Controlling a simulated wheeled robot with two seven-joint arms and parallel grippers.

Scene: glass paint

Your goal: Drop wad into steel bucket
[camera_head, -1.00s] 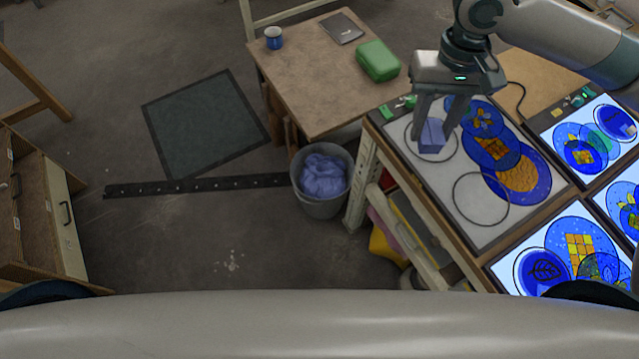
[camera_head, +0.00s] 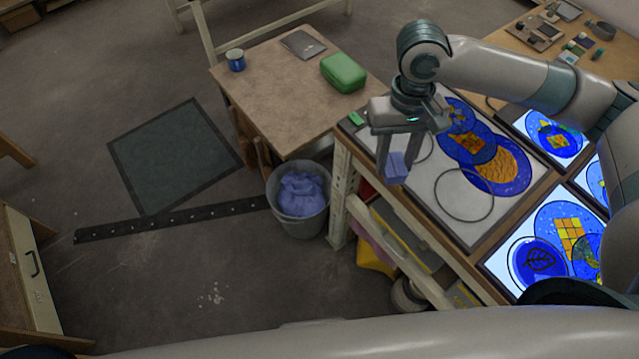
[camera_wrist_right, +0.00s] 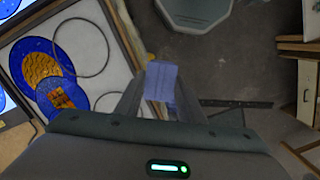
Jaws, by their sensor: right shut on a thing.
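The wad, a small blue-violet block (camera_head: 396,168), is held between the fingers of my right gripper (camera_head: 398,160). It also shows between the fingers in the right wrist view (camera_wrist_right: 162,82). The gripper holds it at the left edge of the glass-painting bench, to the right of and above the steel bucket. The steel bucket (camera_head: 302,222) stands on the floor between the two tables, with crumpled blue-violet material (camera_head: 302,192) in it. My left gripper is not in view.
A brown table (camera_head: 290,85) holds a blue mug (camera_head: 235,60) and a green case (camera_head: 343,73). The bench (camera_head: 440,205) carries painted discs and rings. A dark mat (camera_head: 175,155) and a black strip (camera_head: 170,220) lie on the floor.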

